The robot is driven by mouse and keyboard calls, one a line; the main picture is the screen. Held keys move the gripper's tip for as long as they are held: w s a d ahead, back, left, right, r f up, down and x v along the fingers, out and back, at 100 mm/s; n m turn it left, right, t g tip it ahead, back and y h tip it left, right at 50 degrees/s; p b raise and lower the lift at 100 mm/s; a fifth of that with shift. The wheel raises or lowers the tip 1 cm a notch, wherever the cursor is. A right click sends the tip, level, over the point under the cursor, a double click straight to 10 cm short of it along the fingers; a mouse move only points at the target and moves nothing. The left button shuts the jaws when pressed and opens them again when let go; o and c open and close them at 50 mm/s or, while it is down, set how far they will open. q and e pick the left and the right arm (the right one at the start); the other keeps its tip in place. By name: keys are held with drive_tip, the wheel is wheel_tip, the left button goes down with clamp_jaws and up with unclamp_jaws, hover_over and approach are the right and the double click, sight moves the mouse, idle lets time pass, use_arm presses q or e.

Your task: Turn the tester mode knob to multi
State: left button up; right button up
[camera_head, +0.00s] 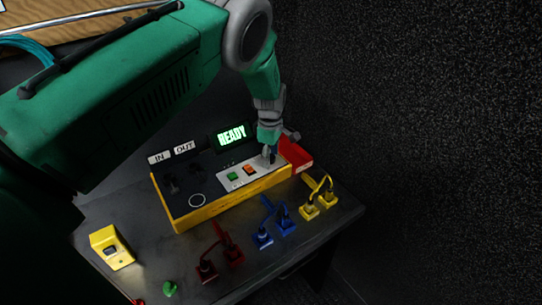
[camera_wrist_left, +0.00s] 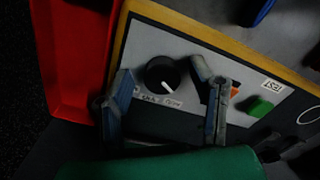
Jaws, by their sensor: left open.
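The tester is a yellow-edged box (camera_head: 222,205) with a dark top, a grey panel and a lit display (camera_head: 232,135) reading READY. Its round black mode knob (camera_wrist_left: 161,73) shows in the left wrist view. The knob's white pointer line aims to the lower right, toward small white labels (camera_wrist_left: 160,101) that are partly hidden and hard to read. My left gripper (camera_head: 269,152) is over the right end of the panel. In the left wrist view its fingers (camera_wrist_left: 163,78) are open, one on each side of the knob; contact cannot be told. My right gripper is out of view.
A green button (camera_head: 233,176) and an orange button (camera_head: 249,170) sit left of the gripper. A red bin (camera_head: 299,158) stands close at the right. Red (camera_head: 222,245), blue (camera_head: 272,222) and yellow (camera_head: 318,193) cables lie in front. A yellow block (camera_head: 103,238) is at the left.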

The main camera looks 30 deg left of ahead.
use_arm(q)
clamp_jaws()
drive_tip(key=c, duration=1.1)
unclamp_jaws()
drive_tip(key=shift+d+r, duration=0.1)
